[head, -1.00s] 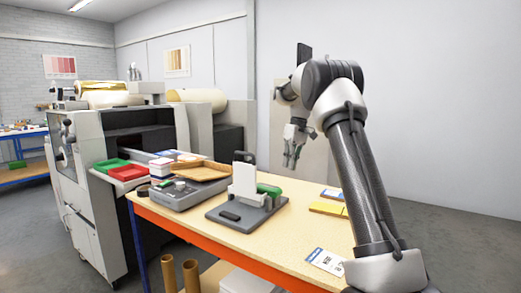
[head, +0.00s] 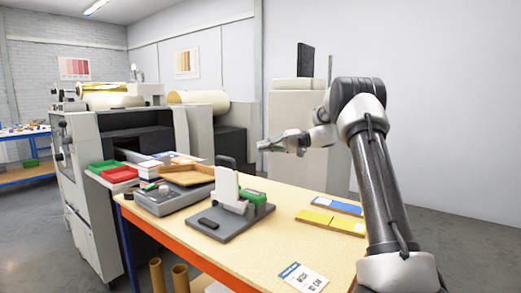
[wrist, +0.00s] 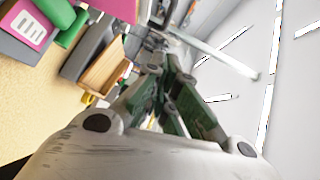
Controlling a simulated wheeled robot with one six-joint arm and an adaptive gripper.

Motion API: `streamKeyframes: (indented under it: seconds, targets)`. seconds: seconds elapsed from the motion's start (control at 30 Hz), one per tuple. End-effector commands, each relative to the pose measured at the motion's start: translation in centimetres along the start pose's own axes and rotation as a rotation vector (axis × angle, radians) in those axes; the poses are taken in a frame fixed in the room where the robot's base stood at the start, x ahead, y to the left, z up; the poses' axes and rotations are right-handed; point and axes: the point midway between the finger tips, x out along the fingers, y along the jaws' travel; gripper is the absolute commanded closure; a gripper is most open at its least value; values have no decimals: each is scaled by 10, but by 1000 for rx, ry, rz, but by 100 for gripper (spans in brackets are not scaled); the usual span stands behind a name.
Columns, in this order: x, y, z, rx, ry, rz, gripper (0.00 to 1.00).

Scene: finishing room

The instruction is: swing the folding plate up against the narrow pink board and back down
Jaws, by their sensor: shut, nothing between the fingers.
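The white plate looks like the folding plate. In the wrist view, a pink panel (wrist: 32,18) with white marks shows at the top left, beside a green part; I cannot tell if it is the narrow pink board. My gripper (head: 264,146) is shut and empty, pointing left, above and behind the fixture and apart from it. Its fingers (wrist: 165,85) also show in the wrist view.
Yellow (head: 331,222) and blue (head: 338,205) boards lie at the table's right. A printed card (head: 303,277) lies near the front. A grey device (head: 165,203) with a brown tray (head: 188,176) stands left of the fixture. Bare tabletop (head: 280,237) separates fixture and card.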

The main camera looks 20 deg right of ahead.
Motion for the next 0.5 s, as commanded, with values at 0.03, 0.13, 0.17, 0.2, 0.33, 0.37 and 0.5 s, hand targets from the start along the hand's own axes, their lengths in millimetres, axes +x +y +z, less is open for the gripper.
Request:
streamKeyframes:
  seconds: [0.03, 0.13, 0.17, 0.2, 0.33, 0.37, 0.5]
  targets:
    - [11, -1, 1, -1, -4, -1, 100]
    - [33, -1, 1, 0, -4, -1, 100]
    - [40, 0, 1, -1, -3, 0, 100]
    - [49, -1, 1, -1, -4, 0, 100]
    - [75, 0, 1, 0, -4, 1, 100]
    - [81, 0, 1, 0, -3, 2, 100]
    - [94, -1, 18, 0, -2, 1, 100]
